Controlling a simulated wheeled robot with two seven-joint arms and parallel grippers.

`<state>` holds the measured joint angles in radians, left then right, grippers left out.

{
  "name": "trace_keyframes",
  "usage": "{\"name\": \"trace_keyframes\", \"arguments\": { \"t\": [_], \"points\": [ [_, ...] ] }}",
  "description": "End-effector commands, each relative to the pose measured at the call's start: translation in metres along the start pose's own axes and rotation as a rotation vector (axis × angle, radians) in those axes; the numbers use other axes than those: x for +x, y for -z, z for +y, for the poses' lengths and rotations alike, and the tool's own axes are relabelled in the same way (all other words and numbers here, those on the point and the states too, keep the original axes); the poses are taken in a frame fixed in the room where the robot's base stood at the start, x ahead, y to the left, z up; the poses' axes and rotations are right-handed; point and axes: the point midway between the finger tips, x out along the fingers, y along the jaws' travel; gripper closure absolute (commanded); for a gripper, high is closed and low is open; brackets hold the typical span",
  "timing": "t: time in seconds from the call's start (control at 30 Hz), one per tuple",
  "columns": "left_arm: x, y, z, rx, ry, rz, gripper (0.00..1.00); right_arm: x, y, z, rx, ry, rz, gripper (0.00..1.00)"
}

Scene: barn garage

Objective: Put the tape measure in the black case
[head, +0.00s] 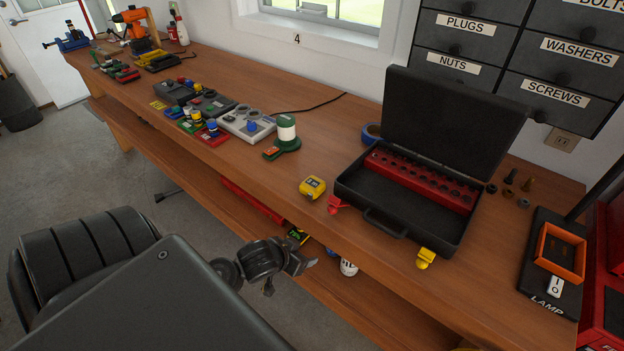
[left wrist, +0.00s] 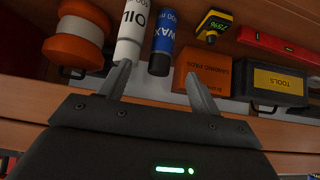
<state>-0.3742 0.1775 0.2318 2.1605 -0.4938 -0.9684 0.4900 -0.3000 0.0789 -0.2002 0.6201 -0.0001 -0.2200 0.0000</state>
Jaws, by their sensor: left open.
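The yellow tape measure (head: 312,187) sits on the wooden workbench near its front edge, just left of the black case. The black case (head: 405,206) stands open with its lid raised at the back; a red strip with a row of round holes runs along its inside. My left gripper (head: 298,264) is in front of the bench edge, below and left of the tape measure, and apart from it. In the left wrist view its two fingers (left wrist: 160,88) are spread and empty, pointing at the lower shelf's goods. My right gripper is not in view.
A red piece (head: 338,205) and a yellow piece (head: 425,258) sit by the case's front corners. Blue tape (head: 371,132) lies behind. The lower shelf holds an oil bottle (left wrist: 131,35) and boxes.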

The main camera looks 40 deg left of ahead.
Motion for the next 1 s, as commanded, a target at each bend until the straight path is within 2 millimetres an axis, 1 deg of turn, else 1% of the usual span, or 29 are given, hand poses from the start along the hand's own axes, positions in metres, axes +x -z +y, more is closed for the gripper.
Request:
{"name": "trace_keyframes", "arguments": {
  "t": [0.03, 0.07, 0.1, 0.17, 0.2, 0.3, 0.4, 0.53, 0.7, 0.77, 1.0],
  "points": [
    [-0.023, 0.021, -0.004, 0.019, 0.026, 0.047, 0.36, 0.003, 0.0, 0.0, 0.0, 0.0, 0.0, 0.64],
    [-0.036, 0.033, -0.006, 0.029, 0.042, 0.072, 0.36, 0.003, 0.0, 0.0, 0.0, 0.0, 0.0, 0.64],
    [-0.053, 0.048, -0.011, 0.038, 0.064, 0.112, 0.36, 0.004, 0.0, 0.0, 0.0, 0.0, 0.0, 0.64],
    [-0.077, 0.077, -0.022, 0.044, 0.087, 0.198, 0.36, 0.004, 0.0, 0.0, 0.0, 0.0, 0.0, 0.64],
    [-0.085, 0.09, -0.028, 0.039, 0.086, 0.242, 0.36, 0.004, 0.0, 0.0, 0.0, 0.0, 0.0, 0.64],
    [-0.097, 0.113, -0.039, 0.024, 0.068, 0.32, 0.36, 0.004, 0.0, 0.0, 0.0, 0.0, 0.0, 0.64],
    [-0.106, 0.127, -0.047, 0.012, 0.042, 0.369, 0.36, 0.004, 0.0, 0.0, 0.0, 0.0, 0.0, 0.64],
    [-0.114, 0.136, -0.052, -0.001, 0.016, 0.4, 0.36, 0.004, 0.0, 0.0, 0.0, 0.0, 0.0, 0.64],
    [-0.115, 0.139, -0.053, -0.008, 0.005, 0.408, 0.36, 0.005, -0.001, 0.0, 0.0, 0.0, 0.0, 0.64],
    [-0.11, 0.14, -0.054, -0.01, 0.005, 0.408, 0.36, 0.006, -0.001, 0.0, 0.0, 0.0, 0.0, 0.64],
    [-0.076, 0.153, -0.054, -0.012, 0.005, 0.408, 0.36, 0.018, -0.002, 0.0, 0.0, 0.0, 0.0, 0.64]
  ]
}}
